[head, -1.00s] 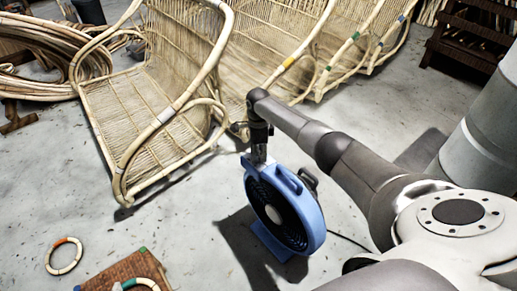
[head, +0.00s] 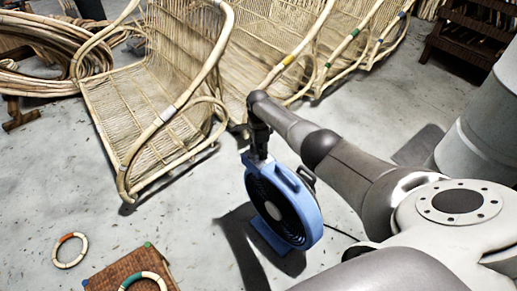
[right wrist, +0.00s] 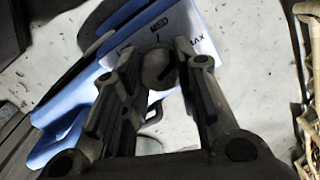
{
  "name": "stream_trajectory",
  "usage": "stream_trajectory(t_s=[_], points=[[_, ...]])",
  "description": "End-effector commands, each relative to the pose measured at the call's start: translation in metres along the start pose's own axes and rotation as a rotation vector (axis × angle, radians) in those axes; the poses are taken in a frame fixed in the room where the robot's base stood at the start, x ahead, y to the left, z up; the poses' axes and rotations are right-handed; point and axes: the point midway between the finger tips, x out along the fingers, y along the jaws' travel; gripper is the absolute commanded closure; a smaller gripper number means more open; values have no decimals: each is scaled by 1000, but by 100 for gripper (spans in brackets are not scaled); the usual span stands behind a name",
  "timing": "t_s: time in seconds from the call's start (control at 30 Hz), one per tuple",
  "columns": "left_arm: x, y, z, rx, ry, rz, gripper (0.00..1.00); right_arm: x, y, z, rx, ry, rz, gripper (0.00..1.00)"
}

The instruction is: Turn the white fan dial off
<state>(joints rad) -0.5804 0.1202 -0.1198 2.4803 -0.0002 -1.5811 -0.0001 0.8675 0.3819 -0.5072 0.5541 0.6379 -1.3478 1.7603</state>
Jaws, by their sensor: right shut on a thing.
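The blue fan (head: 310,216) stands on the floor below my right gripper. The right wrist view shows its pale panel (right wrist: 198,22) with the labels MED and MAX. The round dial (right wrist: 156,66) sits on this panel and looks grey in the shade. A dark line crosses its face, but I cannot tell which end is the pointer. My right gripper (right wrist: 160,82) is shut on the dial, with one finger on each side. In the head view this gripper (head: 258,157) reaches down to the fan's top edge. My left gripper is not in view.
Rattan chair frames (head: 150,115) stand behind and left of the fan. A coil of rattan (head: 50,62) is at the far left. A ring (head: 70,236) and a brown board (head: 108,279) lie at the lower left. A grey drum (head: 480,130) stands at the right.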

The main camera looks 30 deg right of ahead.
Motion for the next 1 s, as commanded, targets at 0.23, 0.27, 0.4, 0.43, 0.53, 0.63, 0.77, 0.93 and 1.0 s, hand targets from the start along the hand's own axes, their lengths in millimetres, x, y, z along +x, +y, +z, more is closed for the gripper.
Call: stream_trajectory(t_s=[0.23,0.27,0.4,0.43,0.53,0.63,0.77,0.93,1.0], points=[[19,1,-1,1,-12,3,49,-1,1,2,-81,-3,4,96],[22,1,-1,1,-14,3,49,-1,1,2,-95,-3,4,96],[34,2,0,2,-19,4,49,0,1,2,-178,-3,2,96],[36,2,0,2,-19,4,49,0,1,2,-201,-3,2,96],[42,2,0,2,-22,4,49,0,1,2,-292,-4,2,96],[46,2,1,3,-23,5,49,0,1,2,-386,-5,2,96],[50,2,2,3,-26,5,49,0,1,2,-510,-5,2,96],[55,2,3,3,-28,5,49,0,1,2,-672,-5,1,96],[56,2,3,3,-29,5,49,0,1,2,-738,-4,2,96]])
